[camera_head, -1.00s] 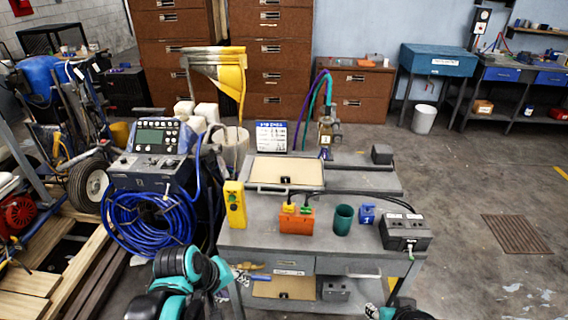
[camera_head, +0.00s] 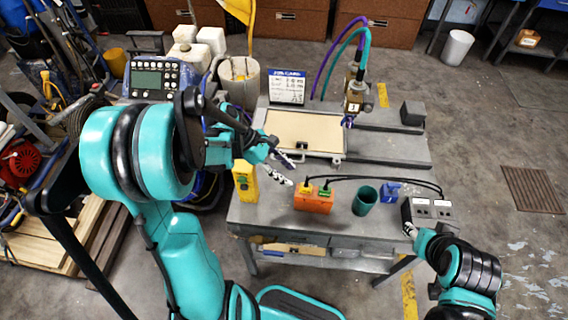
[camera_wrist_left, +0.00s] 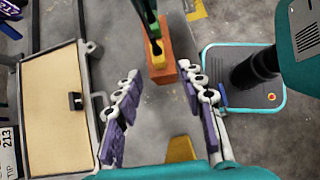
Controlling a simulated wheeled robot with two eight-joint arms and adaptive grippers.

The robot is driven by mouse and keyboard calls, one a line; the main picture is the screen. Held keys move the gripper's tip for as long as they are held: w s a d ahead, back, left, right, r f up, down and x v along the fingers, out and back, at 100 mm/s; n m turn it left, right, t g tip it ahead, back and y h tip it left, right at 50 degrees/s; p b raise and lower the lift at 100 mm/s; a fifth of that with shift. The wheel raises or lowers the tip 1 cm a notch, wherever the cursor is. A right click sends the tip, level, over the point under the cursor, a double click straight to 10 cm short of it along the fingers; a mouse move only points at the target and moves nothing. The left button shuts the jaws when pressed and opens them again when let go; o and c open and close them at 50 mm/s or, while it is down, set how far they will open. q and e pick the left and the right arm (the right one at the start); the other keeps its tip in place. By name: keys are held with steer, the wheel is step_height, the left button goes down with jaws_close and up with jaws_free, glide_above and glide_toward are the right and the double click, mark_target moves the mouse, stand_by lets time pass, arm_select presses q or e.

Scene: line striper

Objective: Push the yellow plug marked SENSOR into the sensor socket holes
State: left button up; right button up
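An orange block (camera_head: 313,202) stands on the grey cart with a yellow plug (camera_head: 306,185) and a green plug (camera_head: 326,189) in its top. Black cables run from them to a grey-black box (camera_head: 432,212) at the right. The SENSOR marking and the sensor socket holes cannot be made out. My left gripper (camera_head: 287,171) is open and empty, above the cart to the left of the orange block. In the left wrist view the orange block (camera_wrist_left: 162,66) lies beyond the spread fingertips. My right gripper (camera_head: 410,230) is beside the grey-black box; its fingers are mostly hidden.
A yellow case (camera_head: 245,183) stands left of the orange block, close to my left gripper. A green cup (camera_head: 364,201) and a blue block (camera_head: 390,191) stand to its right. A tan-topped tray (camera_head: 305,132) lies behind. A blue sign (camera_head: 287,86) stands at the back.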

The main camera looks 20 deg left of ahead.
mark_target(302, 184)
arm_select(q)
steer(key=shift+b+x, duration=2.5)
steer(key=shift+x, duration=1.7)
steer(key=shift+w+a, duration=0.1)
steer(key=shift+w, duration=0.05)
jaws_close()
